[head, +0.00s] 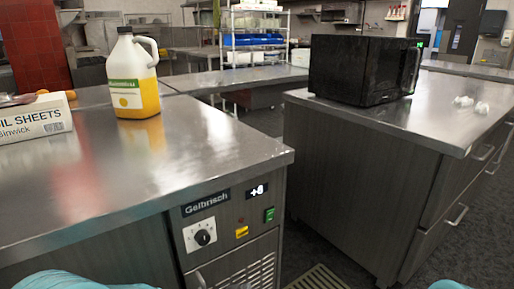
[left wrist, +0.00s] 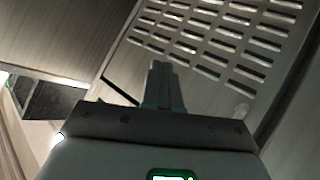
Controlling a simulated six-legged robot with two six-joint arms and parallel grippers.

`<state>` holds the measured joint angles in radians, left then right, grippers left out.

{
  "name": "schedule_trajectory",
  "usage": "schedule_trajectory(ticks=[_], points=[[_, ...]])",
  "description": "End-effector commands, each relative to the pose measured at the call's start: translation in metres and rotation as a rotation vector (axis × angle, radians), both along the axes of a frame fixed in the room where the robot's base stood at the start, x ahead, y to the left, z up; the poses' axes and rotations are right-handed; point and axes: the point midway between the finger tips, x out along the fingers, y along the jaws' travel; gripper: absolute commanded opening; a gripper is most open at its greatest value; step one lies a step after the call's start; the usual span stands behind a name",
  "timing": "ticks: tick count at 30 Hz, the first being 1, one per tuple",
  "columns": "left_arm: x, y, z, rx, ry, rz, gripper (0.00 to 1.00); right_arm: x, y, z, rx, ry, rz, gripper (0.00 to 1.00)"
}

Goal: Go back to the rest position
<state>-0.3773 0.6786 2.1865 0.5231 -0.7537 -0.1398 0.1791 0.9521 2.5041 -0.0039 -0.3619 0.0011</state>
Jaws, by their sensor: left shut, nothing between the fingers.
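My left gripper (left wrist: 165,85) shows in the left wrist view with its fingers together and nothing between them. It is in front of a slotted metal vent panel (left wrist: 225,40), apparently on a steel cabinet; I cannot tell the gap between them. In the head view no gripper shows. Only teal rounded parts of mine show at the bottom edge, at the lower left and lower right. My right gripper is in neither view.
A steel counter (head: 215,150) at left bears a jug of yellow liquid (head: 133,75) and a foil sheets box (head: 35,118). A second counter (head: 440,122) at right bears a black microwave (head: 362,70) and small white items (head: 470,104). A floor gap with a drain grate (head: 318,278) lies between them.

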Motion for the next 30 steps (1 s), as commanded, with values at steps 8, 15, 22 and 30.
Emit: schedule_trajectory(ticks=[8,15,22,30], points=[[-0.118,0.068,-0.165,0.015,0.524,-0.119,0.0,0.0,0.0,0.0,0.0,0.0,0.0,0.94],[-0.226,0.086,-0.219,-0.064,0.85,-0.2,0.0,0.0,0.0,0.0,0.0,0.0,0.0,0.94],[-0.256,0.087,-0.17,-0.094,0.933,-0.231,0.0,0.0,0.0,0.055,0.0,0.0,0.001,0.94],[-0.256,0.087,-0.08,-0.093,0.93,-0.232,0.0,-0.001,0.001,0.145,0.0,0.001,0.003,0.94]])
